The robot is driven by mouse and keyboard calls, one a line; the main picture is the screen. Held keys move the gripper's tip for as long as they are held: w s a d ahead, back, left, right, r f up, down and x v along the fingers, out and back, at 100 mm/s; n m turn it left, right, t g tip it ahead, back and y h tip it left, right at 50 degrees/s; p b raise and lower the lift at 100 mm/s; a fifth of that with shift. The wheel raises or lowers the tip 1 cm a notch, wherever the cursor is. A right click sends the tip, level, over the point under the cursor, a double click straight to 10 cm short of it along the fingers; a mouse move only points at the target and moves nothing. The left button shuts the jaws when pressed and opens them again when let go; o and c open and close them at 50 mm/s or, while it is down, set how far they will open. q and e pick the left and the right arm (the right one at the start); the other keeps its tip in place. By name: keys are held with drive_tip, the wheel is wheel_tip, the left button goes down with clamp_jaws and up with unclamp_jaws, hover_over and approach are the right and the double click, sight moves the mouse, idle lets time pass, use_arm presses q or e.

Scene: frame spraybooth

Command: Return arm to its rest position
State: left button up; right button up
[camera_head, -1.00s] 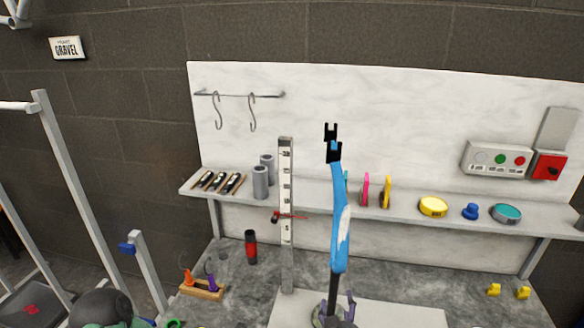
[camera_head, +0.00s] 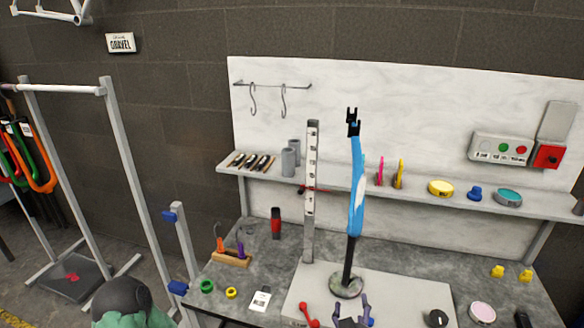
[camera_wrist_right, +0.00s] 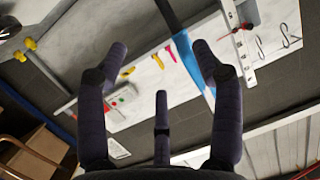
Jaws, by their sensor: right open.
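My right gripper (camera_head: 352,308) shows at the bottom of the head view, its dark purple fingers spread and nothing seen between them. In the right wrist view the gripper (camera_wrist_right: 160,75) also stands open, with its fingers apart. A blue and white frame part (camera_head: 357,190) stands upright on a dark post with a round base (camera_head: 348,286) on the bench. The gripper appears nearer to me than this base, with a small gap in the picture. Part of the blue piece (camera_wrist_right: 187,62) shows between the fingers in the wrist view.
The grey bench (camera_head: 255,268) holds a measuring upright (camera_head: 310,230), a red-black tool (camera_head: 276,222) and a small wooden rack (camera_head: 232,258). A red-handled item (camera_head: 309,316) and a black knob (camera_head: 437,318) lie close around the gripper. A shelf (camera_head: 330,193) runs behind.

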drive_tip(key=s+a+f+g+y+p, duration=0.15)
drive_tip(key=f+g, duration=0.25)
drive_tip(key=f, duration=0.4)
drive_tip(key=s+a+f+g+y+p, duration=0.1)
drive_tip(key=s+f+g+y+p, duration=0.15)
drive_tip(key=f, duration=0.55)
drive_tip(key=s+a+f+g+y+p, duration=0.1)
drive_tip(key=s+f+g, duration=0.3)
drive_tip(key=s, duration=0.3)
drive_tip(key=s+a+f+g+y+p, duration=0.1)
drive_tip(key=s+a+f+g+p, duration=0.1)
drive_tip(key=s+f+g, duration=0.2)
drive_tip(key=s+f, duration=0.2)
drive_tip(key=s, duration=0.1)
drive_tip(key=shift+s+f, duration=0.25)
drive_tip(key=shift+s, duration=0.05)
